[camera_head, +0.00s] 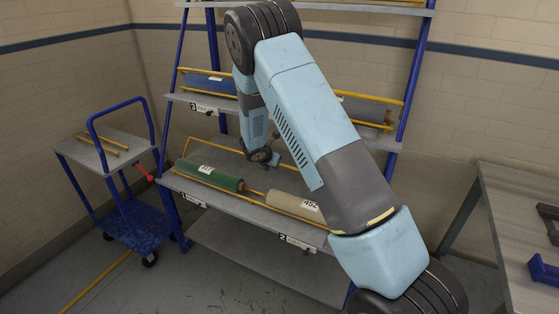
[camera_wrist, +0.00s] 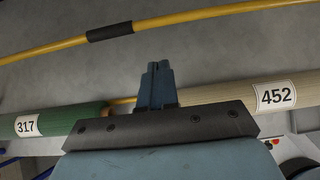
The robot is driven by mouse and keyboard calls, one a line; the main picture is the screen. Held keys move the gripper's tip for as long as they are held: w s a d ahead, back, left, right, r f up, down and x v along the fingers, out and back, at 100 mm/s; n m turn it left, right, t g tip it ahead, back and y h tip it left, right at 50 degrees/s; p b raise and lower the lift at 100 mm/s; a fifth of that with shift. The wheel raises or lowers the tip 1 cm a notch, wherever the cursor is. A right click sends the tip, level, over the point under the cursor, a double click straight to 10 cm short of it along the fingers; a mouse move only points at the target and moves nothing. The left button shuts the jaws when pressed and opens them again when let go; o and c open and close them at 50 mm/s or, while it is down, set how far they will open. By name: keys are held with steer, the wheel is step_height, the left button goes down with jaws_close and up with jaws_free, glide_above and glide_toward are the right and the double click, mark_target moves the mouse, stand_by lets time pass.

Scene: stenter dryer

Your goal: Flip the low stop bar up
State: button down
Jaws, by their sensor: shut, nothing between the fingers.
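My gripper (camera_wrist: 157,68) is shut and empty, with its blue fingers together. In the wrist view it points up between the green roll and the beige roll. A yellow bar (camera_wrist: 205,17) with a black sleeve (camera_wrist: 110,32) crosses the upper part of that view, apart from the fingertips. This looks like the low stop bar; a yellow bar (camera_head: 215,148) also shows behind the rolls on the lower rack shelf in the head view. There my gripper (camera_head: 265,158) is small and dark, over that shelf. My arm hides part of the bar and shelf.
The green roll (camera_head: 211,175), labelled 317, and the beige roll (camera_head: 290,204), labelled 452, lie on the lower shelf. The upper shelf holds more rolls behind yellow bars (camera_head: 205,95). A blue trolley (camera_head: 135,219) stands left; a grey table (camera_head: 515,220) stands right.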

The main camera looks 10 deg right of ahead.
steer(key=shift+s+a, duration=0.8)
steer(key=shift+s, duration=0.2)
steer(key=shift+s+a, duration=0.75)
steer(key=shift+s, duration=0.25)
